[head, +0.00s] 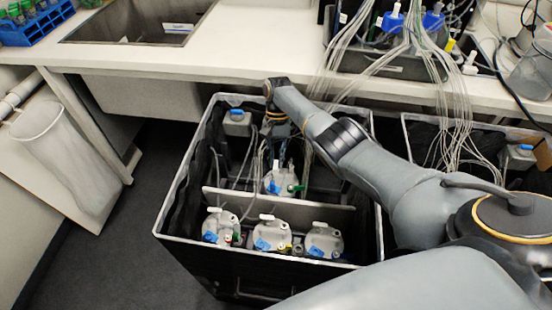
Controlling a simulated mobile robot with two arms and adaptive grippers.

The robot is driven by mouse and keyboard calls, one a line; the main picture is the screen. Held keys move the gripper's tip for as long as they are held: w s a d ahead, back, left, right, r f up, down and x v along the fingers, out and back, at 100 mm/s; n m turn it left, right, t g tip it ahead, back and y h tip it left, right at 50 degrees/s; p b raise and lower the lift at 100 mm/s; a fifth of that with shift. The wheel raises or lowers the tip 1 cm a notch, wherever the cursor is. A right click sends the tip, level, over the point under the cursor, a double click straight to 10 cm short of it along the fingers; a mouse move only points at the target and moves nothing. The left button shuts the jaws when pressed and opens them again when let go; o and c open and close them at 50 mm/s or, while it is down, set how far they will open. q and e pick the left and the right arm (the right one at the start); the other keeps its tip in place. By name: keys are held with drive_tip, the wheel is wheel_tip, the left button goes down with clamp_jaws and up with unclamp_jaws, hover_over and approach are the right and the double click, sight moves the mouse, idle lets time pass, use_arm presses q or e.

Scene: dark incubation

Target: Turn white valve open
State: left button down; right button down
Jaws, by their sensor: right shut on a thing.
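My right arm reaches in from the right over a black crate (168,212) and bends down into its rear part. My right gripper (281,153) is small and dark here, pointing down at the top of a bottle (280,184) behind the divider. It is shut at the cap, on what seems to be the bottle's white valve, which is mostly hidden by the fingers. A green valve shows on the right side of this bottle. Three more bottles stand in the front row, with white valves on top, such as the middle one (267,217). My left gripper is not in view.
A light divider (228,196) splits the crate. Thin tubes hang near my gripper and from the white bench (240,62) above. Another black crate (420,128) stands at the right. A pale bin (60,145) is at the left. Dark floor between is clear.

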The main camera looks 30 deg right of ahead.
drive_tip(key=c, duration=1.6)
unclamp_jaws()
drive_tip(key=shift+c, duration=0.2)
drive_tip(key=v, duration=1.2)
